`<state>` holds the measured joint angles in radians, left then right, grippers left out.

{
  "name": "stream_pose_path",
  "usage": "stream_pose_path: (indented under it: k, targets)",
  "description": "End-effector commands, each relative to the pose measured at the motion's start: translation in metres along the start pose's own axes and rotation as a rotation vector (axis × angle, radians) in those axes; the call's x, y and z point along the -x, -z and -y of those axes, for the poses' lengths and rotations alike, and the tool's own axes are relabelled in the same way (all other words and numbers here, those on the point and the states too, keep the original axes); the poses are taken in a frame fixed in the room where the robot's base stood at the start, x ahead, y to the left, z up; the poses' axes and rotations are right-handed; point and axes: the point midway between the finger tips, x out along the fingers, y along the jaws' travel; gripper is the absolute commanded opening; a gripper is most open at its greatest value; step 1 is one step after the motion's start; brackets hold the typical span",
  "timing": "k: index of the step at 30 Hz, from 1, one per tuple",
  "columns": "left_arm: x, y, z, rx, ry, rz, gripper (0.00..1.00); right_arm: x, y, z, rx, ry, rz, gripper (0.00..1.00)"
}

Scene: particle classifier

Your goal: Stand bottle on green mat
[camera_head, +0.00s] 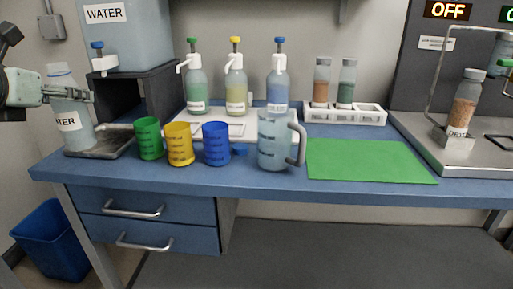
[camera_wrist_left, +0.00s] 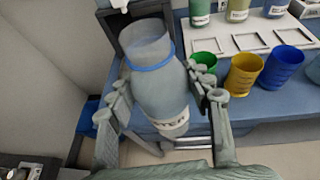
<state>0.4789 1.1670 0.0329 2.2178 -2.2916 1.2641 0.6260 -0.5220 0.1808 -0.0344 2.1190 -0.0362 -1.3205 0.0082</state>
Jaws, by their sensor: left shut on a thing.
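The bottle (camera_head: 68,120) is translucent grey with a WATER label and a blue neck ring, at the far left over the dark tray (camera_head: 112,148). It leans slightly; I cannot tell whether its base touches the tray. My left gripper (camera_head: 78,97) is shut around its upper body. In the left wrist view the bottle (camera_wrist_left: 160,90) sits between the two fingers of the gripper (camera_wrist_left: 164,100), its label partly visible below. The green mat (camera_head: 365,162) lies flat and bare on the right of the blue bench. My right gripper is not in view.
Green (camera_head: 148,138), yellow (camera_head: 179,144) and blue (camera_head: 216,143) cups and a grey jug (camera_head: 276,140) stand along the bench front between bottle and mat. Pump bottles stand behind them. A white tube rack (camera_head: 345,115) is behind the mat; a machine (camera_head: 445,140) is at right.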

Motion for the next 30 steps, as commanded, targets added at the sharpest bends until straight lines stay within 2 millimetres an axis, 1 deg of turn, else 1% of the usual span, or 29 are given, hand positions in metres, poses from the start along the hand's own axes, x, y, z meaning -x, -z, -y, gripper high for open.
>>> stream_pose_path:
  k: [1, 8, 15, 18, 21, 30]
  targets:
    - [0.000, 0.012, 0.007, -0.008, 0.019, -0.004, 0.02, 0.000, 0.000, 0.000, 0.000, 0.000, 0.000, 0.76]
    - [0.000, 0.061, 0.043, -0.041, 0.112, -0.004, 0.02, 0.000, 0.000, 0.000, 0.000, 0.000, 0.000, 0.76]
    - [-0.001, 0.126, 0.091, -0.087, 0.236, -0.003, 0.02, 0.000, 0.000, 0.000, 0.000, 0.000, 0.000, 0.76]
    - [-0.001, 0.151, 0.109, -0.108, 0.282, -0.003, 0.02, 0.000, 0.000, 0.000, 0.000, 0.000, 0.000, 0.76]
    - [-0.001, 0.171, 0.124, -0.124, 0.321, -0.002, 0.02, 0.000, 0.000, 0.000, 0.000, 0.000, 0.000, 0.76]
    - [-0.002, 0.219, 0.159, -0.165, 0.411, 0.000, 0.02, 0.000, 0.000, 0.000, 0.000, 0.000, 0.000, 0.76]
